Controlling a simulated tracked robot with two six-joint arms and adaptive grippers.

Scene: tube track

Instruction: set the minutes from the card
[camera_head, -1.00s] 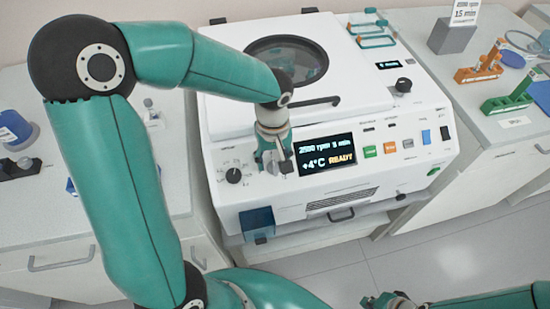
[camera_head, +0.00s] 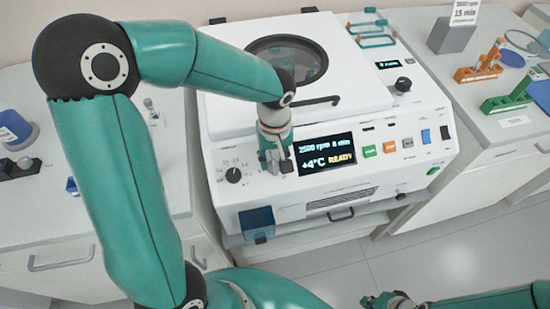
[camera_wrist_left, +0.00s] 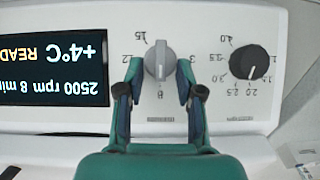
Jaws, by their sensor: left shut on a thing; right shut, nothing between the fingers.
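My left gripper (camera_head: 275,160) is at the centrifuge's front panel. In the left wrist view its two fingers (camera_wrist_left: 160,92) are shut on the grey minutes knob (camera_wrist_left: 158,62), whose pointer is towards the 8 mark; this view is upside down. The display (camera_head: 326,153) reads 2500 rpm 8 min, +4°C, READY, and it also shows in the left wrist view (camera_wrist_left: 52,55). The card (camera_head: 465,13) stands at the back right and reads 15 min below a speed line. My right gripper (camera_head: 390,300) is at the bottom edge, shut and empty, away from the panel.
A black speed knob (camera_head: 233,175) sits left of my left gripper; it also shows in the left wrist view (camera_wrist_left: 249,62). Green (camera_head: 370,151) and orange (camera_head: 390,146) buttons are right of the display. Tube racks (camera_head: 478,72) stand on the right bench.

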